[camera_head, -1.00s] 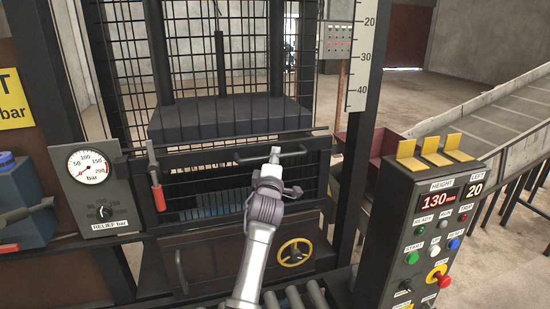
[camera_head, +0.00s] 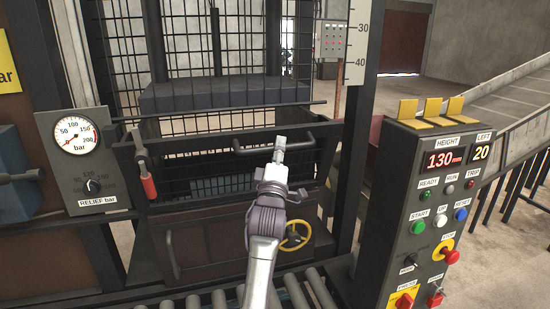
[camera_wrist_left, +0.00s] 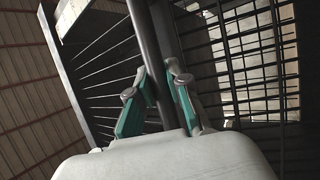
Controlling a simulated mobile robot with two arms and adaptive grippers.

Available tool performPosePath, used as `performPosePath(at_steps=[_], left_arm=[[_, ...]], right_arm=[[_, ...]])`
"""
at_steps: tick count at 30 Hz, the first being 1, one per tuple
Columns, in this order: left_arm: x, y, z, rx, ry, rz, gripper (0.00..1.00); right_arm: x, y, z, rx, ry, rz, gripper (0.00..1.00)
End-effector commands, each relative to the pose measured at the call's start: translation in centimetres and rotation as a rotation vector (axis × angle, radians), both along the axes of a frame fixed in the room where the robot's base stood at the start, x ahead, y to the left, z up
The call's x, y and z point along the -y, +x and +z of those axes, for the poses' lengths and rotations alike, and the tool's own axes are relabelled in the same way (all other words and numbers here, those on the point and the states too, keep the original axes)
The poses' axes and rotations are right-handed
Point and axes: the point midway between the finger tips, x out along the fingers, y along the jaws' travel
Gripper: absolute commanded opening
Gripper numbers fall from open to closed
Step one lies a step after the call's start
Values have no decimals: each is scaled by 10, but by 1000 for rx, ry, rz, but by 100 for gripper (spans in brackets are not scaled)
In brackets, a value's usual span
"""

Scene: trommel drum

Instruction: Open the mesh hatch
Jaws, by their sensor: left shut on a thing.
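The mesh hatch (camera_head: 215,180) is a dark-framed wire panel on the front of the press. Its top edge stands below the fixed crossbar, with a gap between them. A dark bar handle (camera_head: 246,155) runs along its upper front. My left gripper (camera_head: 280,146) is at the right part of this handle. In the left wrist view, the teal-padded fingers of the gripper (camera_wrist_left: 157,76) are shut around the dark bar (camera_wrist_left: 144,32), with mesh (camera_wrist_left: 250,65) to the right. The fingers hide part of the bar. My right gripper is not in view.
A red-handled lever (camera_head: 146,175) stands left of the hatch. The control panel (camera_head: 430,200) stands close on the right. Rollers (camera_head: 210,298) and a yellow handwheel (camera_head: 296,236) lie below. A pressure gauge (camera_head: 76,135) is at the left.

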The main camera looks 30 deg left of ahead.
Motion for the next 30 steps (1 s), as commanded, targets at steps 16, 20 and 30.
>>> performPosePath(at_steps=[16, 20, 30], left_arm=[[51, -42, -67, 232, 276, -3, 0], [55, -46, -72, 257, 307, -1, 0], [58, -48, -74, 276, 327, -2, 0]], right_arm=[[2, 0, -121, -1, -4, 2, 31], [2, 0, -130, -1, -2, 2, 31], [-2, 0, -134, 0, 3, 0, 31]])
